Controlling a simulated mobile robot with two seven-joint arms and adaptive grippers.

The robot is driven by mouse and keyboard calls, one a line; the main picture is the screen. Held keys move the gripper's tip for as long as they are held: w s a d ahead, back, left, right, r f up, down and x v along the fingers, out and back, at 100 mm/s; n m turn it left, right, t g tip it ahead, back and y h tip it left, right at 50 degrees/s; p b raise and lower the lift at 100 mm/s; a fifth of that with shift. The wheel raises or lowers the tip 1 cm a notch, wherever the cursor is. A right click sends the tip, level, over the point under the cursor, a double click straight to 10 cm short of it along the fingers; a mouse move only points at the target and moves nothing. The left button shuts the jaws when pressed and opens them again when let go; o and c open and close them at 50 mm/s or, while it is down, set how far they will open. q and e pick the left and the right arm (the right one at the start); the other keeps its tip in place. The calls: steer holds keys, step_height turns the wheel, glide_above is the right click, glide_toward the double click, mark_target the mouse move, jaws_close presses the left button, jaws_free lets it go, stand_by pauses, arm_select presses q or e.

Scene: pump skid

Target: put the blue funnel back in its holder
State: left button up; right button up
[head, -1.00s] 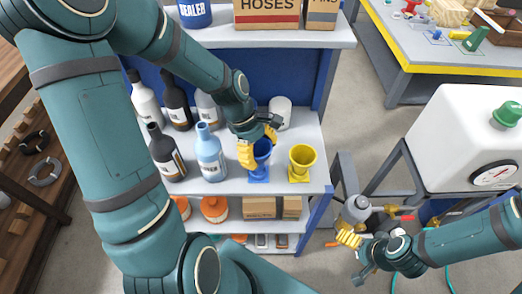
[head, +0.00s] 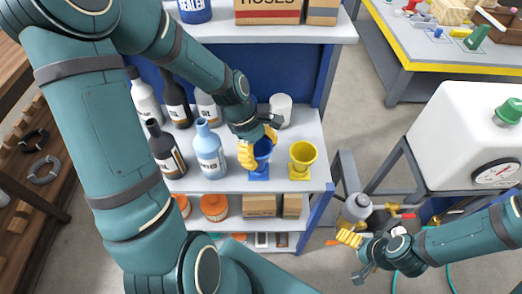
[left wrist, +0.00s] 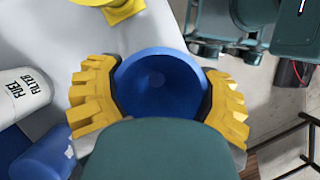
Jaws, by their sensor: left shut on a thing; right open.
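The blue funnel (head: 262,150) is upright near the front edge of the shelf unit's work shelf, its wide mouth facing up. My left gripper (head: 258,144) is shut on it, one yellow finger on each side of the rim. In the left wrist view the funnel's round mouth (left wrist: 160,82) fills the space between the fingers (left wrist: 160,100). A blue holder (head: 258,173) shows directly under the funnel; I cannot tell whether the funnel is seated in it. My right gripper (head: 348,238) is open and empty at the lower right, away from the shelf.
A yellow funnel (head: 303,154) stands just right of the blue one. A light blue bottle (head: 209,152) stands close on the left, with dark bottles beyond. A white can (head: 280,111) is behind. A white tank (head: 465,140) is at right.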

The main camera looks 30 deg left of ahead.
arm_select(q)
steer(key=shift+f+b, duration=0.65)
steer(key=shift+f, duration=0.45)
steer(key=o, duration=1.2)
steer(key=shift+o, duration=0.2)
steer(key=shift+r, duration=0.15)
steer(key=v, duration=0.7)
steer(key=shift+a+r, duration=0.1)
steer(key=shift+r, duration=0.05)
